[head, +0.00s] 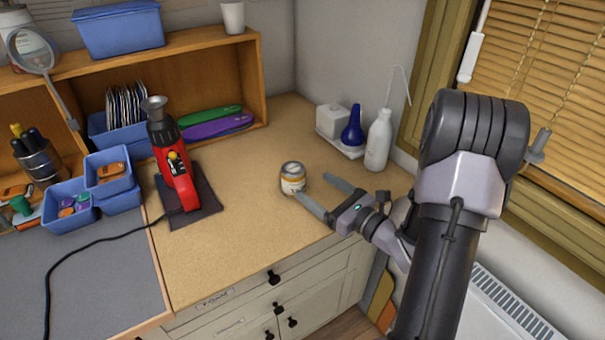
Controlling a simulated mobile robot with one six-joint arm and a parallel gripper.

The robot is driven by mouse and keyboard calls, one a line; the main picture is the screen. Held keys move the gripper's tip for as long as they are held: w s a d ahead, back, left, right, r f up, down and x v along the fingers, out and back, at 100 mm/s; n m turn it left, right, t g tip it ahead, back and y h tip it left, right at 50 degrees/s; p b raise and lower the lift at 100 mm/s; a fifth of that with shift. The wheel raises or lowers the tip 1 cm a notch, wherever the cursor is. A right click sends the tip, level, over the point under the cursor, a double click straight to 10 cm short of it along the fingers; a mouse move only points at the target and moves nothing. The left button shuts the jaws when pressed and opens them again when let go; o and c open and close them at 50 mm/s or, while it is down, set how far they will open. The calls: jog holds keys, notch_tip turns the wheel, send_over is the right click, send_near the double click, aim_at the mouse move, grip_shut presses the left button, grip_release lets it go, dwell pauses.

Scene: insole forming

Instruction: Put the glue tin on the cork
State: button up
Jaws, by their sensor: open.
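The glue tin (292,177) is a small round tin with a silvery lid and a pale and orange label. It stands upright on the tan, speckled cork-like worktop (250,240). My gripper (312,185) is open and low over the worktop, reaching in from the right. Its two fingers are apart with nothing between them. The tip of the nearer finger overlaps the tin's lower right edge in the picture; I cannot tell whether they touch. The farther finger is to the right of the tin.
A red heat tool (176,180) stands on a dark mat to the left, its cord trailing left. Blue bins (108,172) are at left. The worktop's front middle is clear.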

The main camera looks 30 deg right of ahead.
jog(key=shift+d+r+m+h, duration=0.2)
jog(key=shift+m+h, duration=0.1)
jog(key=shift+m, duration=0.1)
jog(key=w+d+r+m+g+h, duration=0.15)
jog(key=w+r+m+h, duration=0.25)
jog(key=m, duration=0.5)
jog(key=s+a+r+m+g+h, duration=0.35)
jog(key=a+r+m, duration=0.2)
jog(key=m, duration=0.95)
jog(key=s+a+m+g+y, duration=0.5)
jog(key=s+a+m+g, duration=0.1)
jog(key=s+a+m, duration=1.2)
jog(key=s+a, duration=0.1)
jog(key=s, duration=0.2)
jog(key=shift+s+m+g, duration=0.25)
jog(key=shift+m+g, duration=0.05)
jog(key=shift+y, duration=0.25)
